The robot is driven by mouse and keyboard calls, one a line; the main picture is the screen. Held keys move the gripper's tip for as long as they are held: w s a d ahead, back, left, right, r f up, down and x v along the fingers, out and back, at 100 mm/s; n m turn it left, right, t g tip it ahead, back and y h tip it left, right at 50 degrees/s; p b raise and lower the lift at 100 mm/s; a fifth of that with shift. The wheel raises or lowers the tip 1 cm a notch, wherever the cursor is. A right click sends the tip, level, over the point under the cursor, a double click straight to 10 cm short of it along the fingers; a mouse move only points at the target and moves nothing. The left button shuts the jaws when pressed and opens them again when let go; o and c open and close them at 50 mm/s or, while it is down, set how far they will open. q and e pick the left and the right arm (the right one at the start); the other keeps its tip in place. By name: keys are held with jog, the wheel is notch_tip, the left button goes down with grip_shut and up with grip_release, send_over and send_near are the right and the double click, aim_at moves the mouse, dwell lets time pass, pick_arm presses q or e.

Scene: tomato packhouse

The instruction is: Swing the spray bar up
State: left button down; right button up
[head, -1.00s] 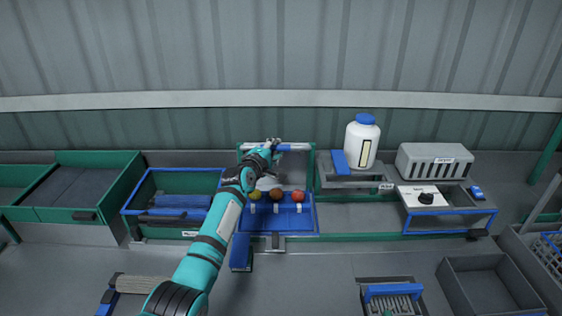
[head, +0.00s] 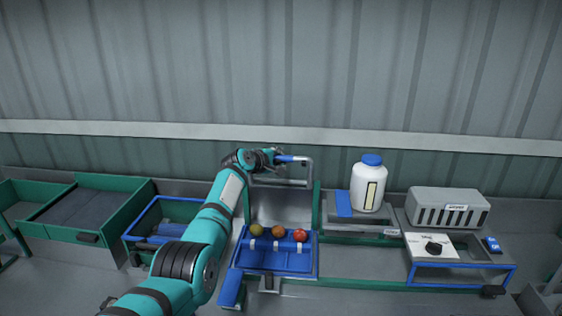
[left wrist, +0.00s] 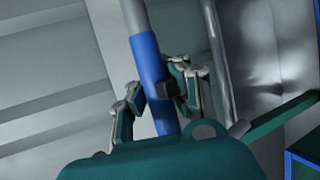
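The spray bar (head: 309,170) is a grey metal loop with a blue grip, standing up above the green frame (head: 317,205) at the back of the bench. My left gripper (head: 275,158) is at the blue grip, at the top of the loop. In the left wrist view the blue grip (left wrist: 150,70) passes between the two fingers (left wrist: 157,97), which sit against it on both sides. The gripper hides part of the grip in the head view. My right gripper is in neither view.
Below the bar, a blue tray (head: 262,260) holds a yellow-green, an orange and a red tomato (head: 300,235). A white bottle with a blue cap (head: 369,187) stands to the right, beside a grey slotted box (head: 448,208) and a dial panel (head: 430,245).

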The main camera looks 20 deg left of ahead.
pick_arm(q)
jog(key=shift+w+a+r, duration=0.15)
jog(key=shift+w+r, duration=0.2)
jog(key=shift+r, duration=0.4)
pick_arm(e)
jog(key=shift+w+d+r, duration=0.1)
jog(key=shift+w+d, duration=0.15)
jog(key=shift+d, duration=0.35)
pick_arm(q)
jog(key=c, duration=1.2)
grip_release()
jog(key=shift+s+r, duration=0.15)
jog(key=shift+s, duration=0.2)
jog(key=shift+o, duration=0.3)
jog(key=shift+s, duration=0.15)
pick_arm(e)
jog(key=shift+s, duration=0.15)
pick_arm(q)
jog(key=shift+f, duration=0.3)
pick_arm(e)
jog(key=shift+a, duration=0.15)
pick_arm(q)
jog(key=v, duration=1.2)
jog(key=shift+r, duration=0.15)
